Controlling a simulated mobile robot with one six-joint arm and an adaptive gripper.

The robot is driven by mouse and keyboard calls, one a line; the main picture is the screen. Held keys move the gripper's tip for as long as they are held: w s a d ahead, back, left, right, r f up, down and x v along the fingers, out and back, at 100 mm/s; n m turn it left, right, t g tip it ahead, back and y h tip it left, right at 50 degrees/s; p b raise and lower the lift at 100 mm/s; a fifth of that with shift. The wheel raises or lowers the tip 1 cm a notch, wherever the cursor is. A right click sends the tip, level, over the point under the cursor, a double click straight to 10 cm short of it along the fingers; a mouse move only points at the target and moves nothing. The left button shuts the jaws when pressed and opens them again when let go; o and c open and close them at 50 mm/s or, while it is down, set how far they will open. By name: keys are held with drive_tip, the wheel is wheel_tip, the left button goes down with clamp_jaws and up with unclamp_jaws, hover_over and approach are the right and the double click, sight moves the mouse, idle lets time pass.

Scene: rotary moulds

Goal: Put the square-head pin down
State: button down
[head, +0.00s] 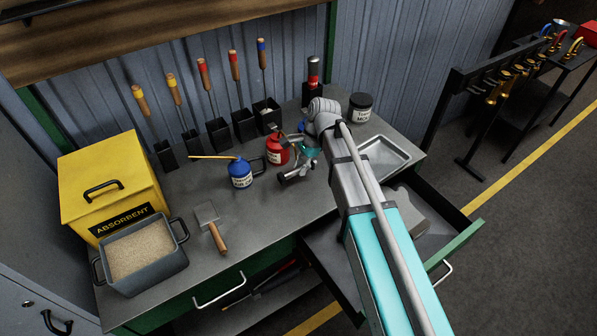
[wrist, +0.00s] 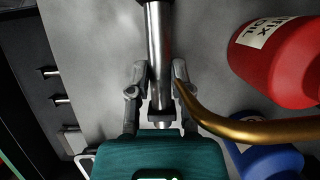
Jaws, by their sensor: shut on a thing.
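The square-head pin (wrist: 158,40) is a shiny steel shaft in the wrist view, running from the top edge down between the fingers. A dark square block (wrist: 160,116) shows at its lower end near my palm. My gripper (wrist: 158,76) is shut on the shaft, one finger on each side. In the head view my gripper (head: 296,172) is over the bench, just right of the red can (head: 278,151). The pin is small and partly hidden there, and I cannot tell whether it touches the bench.
A blue oil can (head: 241,174) stands left of the red can; a brass spout (wrist: 220,127) passes close to my right finger. A metal tray (head: 402,149) lies at the right, above an open drawer (head: 455,246). A scraper (head: 212,225) lies on the bench front.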

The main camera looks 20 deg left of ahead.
sight(296, 179)
drive_tip(key=shift+w+a, duration=0.25)
drive_tip(key=shift+a, duration=0.05)
drive_tip(key=shift+w+a+f, duration=0.15)
drive_tip(key=shift+w+a, duration=0.05)
drive_tip(key=shift+s+f+b, duration=0.1)
drive_tip(key=shift+f+b, duration=1.5)
drive_tip(key=shift+b, duration=0.2)
drive_tip(key=shift+f, duration=0.1)
drive_tip(key=c, duration=0.5)
unclamp_jaws()
drive_tip(key=shift+c, duration=0.2)
drive_tip(key=p+v, duration=0.2)
drive_tip(key=v, duration=0.1)
drive_tip(key=shift+s+p, duration=0.1)
drive_tip(key=shift+p, duration=0.25)
drive_tip(key=p+v, duration=0.8)
drive_tip(key=v, duration=0.1)
